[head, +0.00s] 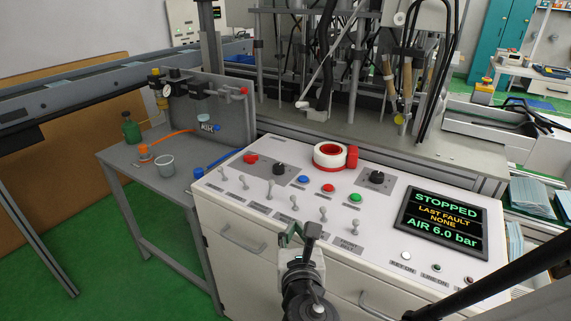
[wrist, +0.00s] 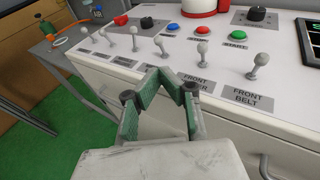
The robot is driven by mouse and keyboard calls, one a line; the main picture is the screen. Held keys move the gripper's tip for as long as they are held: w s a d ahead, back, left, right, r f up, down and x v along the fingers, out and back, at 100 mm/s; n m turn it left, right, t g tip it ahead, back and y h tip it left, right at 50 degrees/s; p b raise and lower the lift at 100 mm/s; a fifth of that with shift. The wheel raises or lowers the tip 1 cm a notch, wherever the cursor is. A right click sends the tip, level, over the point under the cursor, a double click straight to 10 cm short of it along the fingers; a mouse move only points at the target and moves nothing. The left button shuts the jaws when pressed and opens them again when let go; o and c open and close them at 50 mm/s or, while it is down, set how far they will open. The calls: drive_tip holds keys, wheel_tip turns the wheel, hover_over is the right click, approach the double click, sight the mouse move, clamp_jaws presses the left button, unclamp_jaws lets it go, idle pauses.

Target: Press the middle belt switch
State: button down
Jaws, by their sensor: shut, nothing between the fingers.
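A row of several grey toggle switches runs along the front of the white control panel (head: 395,255). In the wrist view the rightmost switch (wrist: 258,65) stands above a label reading FRONT BELT (wrist: 250,97). Another switch (wrist: 203,50) is to its left, above a partly covered label starting FRONT. The other labels are too small or hidden to read, so I cannot tell which switch is the middle belt one. My gripper (head: 297,235) is shut and empty at the panel's front edge. Its green-padded fingers (wrist: 174,76) meet just in front of the switches, apart from them.
A screen (head: 443,224) at right reads STOPPED. A grey side table (head: 130,165) stands left. Space above the panel front is clear.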

sight(294, 201)
drive_tip(key=x, duration=0.2)
drive_tip(key=b+x, duration=0.1)
drive_tip(key=x, duration=0.3)
drive_tip(key=shift+w+d+r, duration=0.1)
drive_tip(key=shift+w+r, duration=0.15)
drive_tip(key=shift+w, duration=0.15)
drive_tip(key=shift+w+r, duration=0.1)
drive_tip(key=shift+w, duration=0.65)
drive_tip(key=shift+r, duration=0.15)
drive_tip(key=shift+w+g+p, duration=0.1)
drive_tip(key=shift+g+p, duration=0.2)
